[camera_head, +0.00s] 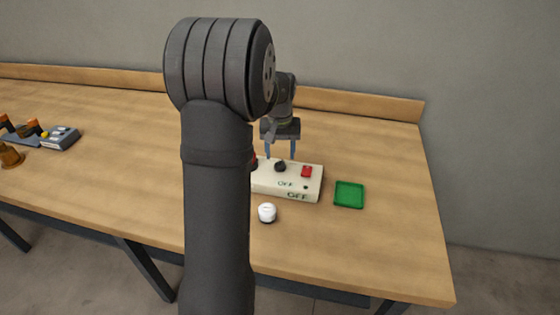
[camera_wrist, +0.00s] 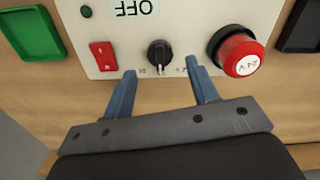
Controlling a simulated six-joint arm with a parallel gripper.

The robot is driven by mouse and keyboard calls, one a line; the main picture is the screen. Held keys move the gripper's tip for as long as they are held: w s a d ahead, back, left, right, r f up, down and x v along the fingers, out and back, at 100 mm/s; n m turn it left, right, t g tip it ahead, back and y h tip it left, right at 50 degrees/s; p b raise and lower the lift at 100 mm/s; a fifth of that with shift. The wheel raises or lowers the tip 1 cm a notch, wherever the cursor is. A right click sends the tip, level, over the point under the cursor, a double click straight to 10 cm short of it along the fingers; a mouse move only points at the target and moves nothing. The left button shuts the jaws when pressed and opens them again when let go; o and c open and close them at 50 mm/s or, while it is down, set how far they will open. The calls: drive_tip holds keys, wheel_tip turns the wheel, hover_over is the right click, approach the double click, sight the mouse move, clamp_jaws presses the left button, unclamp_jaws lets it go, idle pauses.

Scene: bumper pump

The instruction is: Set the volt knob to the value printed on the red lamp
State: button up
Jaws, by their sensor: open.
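The volt knob (camera_wrist: 160,53) is a small black dial on the cream control box (camera_head: 314,182); in the head view the knob (camera_head: 280,166) shows just below my gripper. Small print beside it is too small to read. The red lamp (camera_wrist: 240,53) has a white top reading "24V", upside down in the wrist view; in the head view my arm mostly hides it. My gripper (camera_wrist: 166,80) is open, its two blue fingers apart on either side of the knob's near edge, holding nothing. I cannot tell whether they touch the box.
A red switch (camera_wrist: 103,56) and a small dark green button (camera_wrist: 86,12) sit on the box. A green tray (camera_head: 349,194) lies right of it, and a white lamp-like object (camera_head: 267,212) stands in front. A dark tray (camera_wrist: 302,28) is beyond the lamp.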

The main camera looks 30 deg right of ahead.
sight(280, 162)
drive_tip(key=shift+f, duration=2.1)
drive_tip(key=c, duration=1)
drive_tip(key=m, duration=0.4)
drive_tip(key=shift+m, duration=2.5)
